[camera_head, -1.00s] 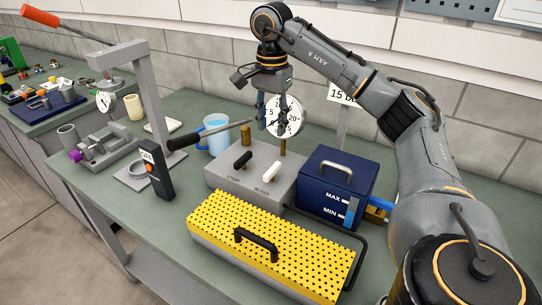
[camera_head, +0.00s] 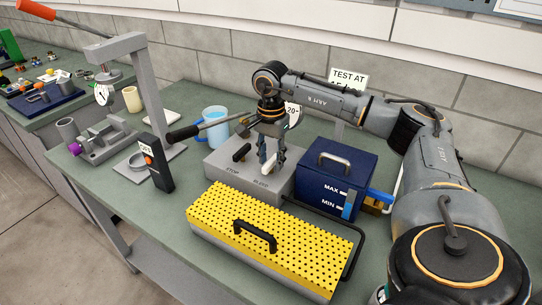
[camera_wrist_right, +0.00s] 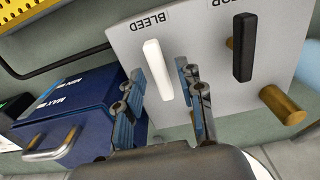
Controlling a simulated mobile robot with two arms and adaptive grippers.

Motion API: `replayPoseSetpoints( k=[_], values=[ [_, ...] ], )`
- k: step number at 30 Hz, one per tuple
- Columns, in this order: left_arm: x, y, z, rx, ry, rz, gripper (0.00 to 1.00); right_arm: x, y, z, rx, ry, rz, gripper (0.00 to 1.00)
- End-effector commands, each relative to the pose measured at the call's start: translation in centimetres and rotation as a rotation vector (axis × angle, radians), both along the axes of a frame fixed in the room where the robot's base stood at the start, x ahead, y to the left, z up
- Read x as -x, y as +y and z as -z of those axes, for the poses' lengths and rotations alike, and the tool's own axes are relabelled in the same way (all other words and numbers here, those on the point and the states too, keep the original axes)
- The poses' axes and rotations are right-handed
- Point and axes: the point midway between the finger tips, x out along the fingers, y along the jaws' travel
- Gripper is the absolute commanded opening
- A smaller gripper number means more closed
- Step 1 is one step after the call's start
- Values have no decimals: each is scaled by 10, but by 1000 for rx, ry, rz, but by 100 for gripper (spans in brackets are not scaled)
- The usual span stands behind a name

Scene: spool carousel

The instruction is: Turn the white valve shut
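The white valve (camera_head: 267,169) is a short white lever on top of a grey block (camera_head: 222,182), by the BLEED label. In the right wrist view the lever (camera_wrist_right: 158,72) lies between the two blue-grey fingers, with a gap on both sides. My right gripper (camera_head: 270,158) is open, points down and is just above or around the lever; its exact height is unclear. A black lever (camera_wrist_right: 243,48) by the STOP label sits on the same block and also shows in the head view (camera_head: 241,152). My left gripper is not in view.
A dark blue box (camera_head: 322,189) with MAX and MIN marks stands right of the block. A yellow perforated cover (camera_head: 225,225) is in front. A long pump handle (camera_head: 190,129) and a blue mug (camera_head: 214,131) are behind left. A brass post (camera_wrist_right: 280,105) stands near the black lever.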

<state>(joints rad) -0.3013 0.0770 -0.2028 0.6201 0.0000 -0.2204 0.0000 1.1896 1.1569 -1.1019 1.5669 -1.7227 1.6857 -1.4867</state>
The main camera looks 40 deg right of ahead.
Motion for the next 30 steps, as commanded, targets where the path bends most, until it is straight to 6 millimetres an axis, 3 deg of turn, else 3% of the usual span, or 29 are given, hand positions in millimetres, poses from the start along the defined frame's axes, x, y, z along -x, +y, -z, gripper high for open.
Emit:
replayPoseSetpoints(
  k=[3,9,20,30],
  values=[
    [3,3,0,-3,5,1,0,0,0,0,0,0,0,38],
    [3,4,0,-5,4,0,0,0,0,0,0,0,0,0],
    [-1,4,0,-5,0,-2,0,0,0,0,0,1,27,0],
    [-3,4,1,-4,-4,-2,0,0,1,0,0,2,226,0]
  ],
)
